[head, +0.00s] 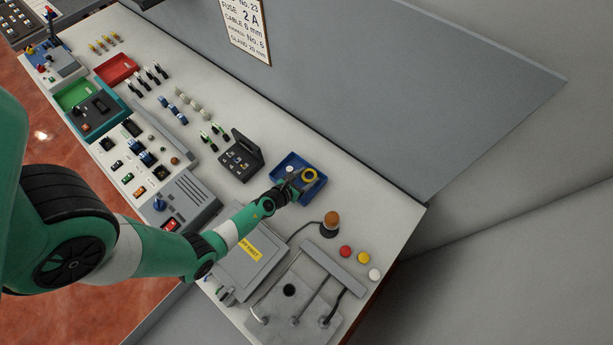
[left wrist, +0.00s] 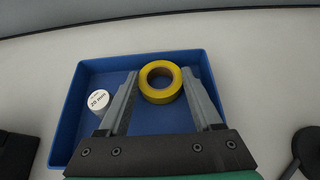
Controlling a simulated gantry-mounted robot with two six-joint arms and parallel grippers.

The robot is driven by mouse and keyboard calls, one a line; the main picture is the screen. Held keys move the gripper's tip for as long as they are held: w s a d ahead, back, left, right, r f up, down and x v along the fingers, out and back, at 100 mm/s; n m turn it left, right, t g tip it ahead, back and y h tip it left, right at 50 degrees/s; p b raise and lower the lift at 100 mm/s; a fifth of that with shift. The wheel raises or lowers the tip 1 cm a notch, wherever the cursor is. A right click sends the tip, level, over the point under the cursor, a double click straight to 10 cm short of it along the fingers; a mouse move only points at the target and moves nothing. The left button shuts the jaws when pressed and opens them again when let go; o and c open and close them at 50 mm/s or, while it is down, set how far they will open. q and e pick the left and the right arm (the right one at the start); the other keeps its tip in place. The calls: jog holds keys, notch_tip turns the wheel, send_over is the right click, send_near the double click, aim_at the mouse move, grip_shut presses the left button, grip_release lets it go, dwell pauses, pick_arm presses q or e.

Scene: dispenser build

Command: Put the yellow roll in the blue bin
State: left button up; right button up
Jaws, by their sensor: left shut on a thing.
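The yellow roll (left wrist: 151,95) is held between the two fingers of my left gripper (left wrist: 160,76), which is shut on it. In the left wrist view the roll lies over the inside of the blue bin (left wrist: 72,118), near its far wall. I cannot tell whether it touches the floor of the bin. In the head view the roll (head: 309,174) shows at the blue bin (head: 288,160), with my left gripper (head: 301,180) reaching in from the lower left. My right gripper is not in view.
A white cylinder (left wrist: 98,101) marked 20 mm stands in the bin, left of the gripper. A black open case (head: 241,157) is left of the bin. An orange-topped knob (head: 331,220) and a grey box (head: 242,262) are nearer. The bench behind the bin is clear.

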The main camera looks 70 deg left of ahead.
pick_arm(q)
jog(key=o, duration=1.1)
jog(key=shift+f, duration=0.1)
jog(key=shift+c, duration=0.2)
jog(key=shift+s+r+p, duration=0.1)
jog(key=shift+r+p, duration=0.2)
jog(key=shift+p, duration=0.05)
jog(key=p+v, duration=0.4)
jog(key=v, duration=0.7)
jog(key=shift+s+d+r, duration=0.1)
jog(key=shift+s+d, duration=0.1)
jog(key=shift+s, duration=0.15)
